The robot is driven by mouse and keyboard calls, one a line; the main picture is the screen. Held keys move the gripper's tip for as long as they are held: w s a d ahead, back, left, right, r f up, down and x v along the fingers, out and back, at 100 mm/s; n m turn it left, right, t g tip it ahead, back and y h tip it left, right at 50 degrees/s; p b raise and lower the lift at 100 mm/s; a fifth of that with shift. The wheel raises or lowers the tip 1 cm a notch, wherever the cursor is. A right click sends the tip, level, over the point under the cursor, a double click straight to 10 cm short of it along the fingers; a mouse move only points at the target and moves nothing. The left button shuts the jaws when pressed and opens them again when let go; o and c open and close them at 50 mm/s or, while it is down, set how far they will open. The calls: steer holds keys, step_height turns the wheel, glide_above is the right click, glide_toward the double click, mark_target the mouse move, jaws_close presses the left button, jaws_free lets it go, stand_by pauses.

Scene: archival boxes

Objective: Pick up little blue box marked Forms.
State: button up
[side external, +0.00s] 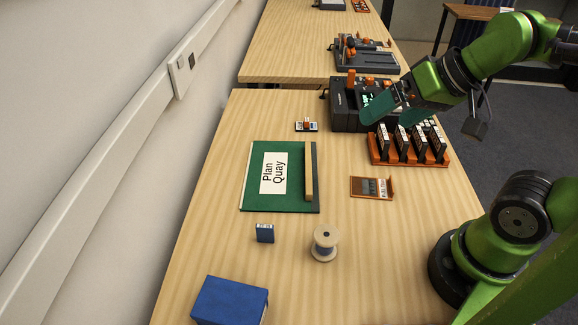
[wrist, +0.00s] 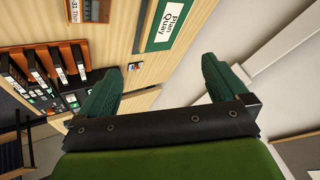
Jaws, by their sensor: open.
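A larger blue box (side external: 230,302) lies at the near left, partly cut off by the frame's bottom. My gripper (side external: 385,105) is over the back of the table, well apart from both boxes. In the wrist view my gripper (wrist: 162,66) has its green fingers spread with nothing between them. Neither blue box shows in the wrist view.
A wooden spool (side external: 324,244) stands right of the little box. The green board (side external: 281,177) is labelled "Plan Quay". An orange rack (side external: 410,162) of dark upright pieces and a dark machine (side external: 345,108) are near my gripper.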

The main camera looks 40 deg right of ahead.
steer(key=a+f, duration=0.1)
steer(key=a, duration=0.1)
steer(key=n+g+h, duration=0.3)
steer(key=n+g, duration=0.5)
steer(key=n, duration=0.3)
glide_above(229, 302)
step_height(229, 302, down, 8)
step_height(229, 302, up, 2)
steer(key=a, duration=0.1)
steer(key=shift+g, duration=0.3)
steer(key=f, duration=0.7)
steer(key=d+f, duration=0.1)
steer(key=f, duration=0.2)
steer(key=shift+s+f, duration=0.25)
steer(key=shift+f, duration=0.05)
steer(key=shift+w+d+f, duration=0.1)
steer(key=shift+w+f, duration=0.05)
steer(key=shift+f, duration=2.8)
steer(key=shift+c, duration=0.3)
steer(key=c, duration=0.9)
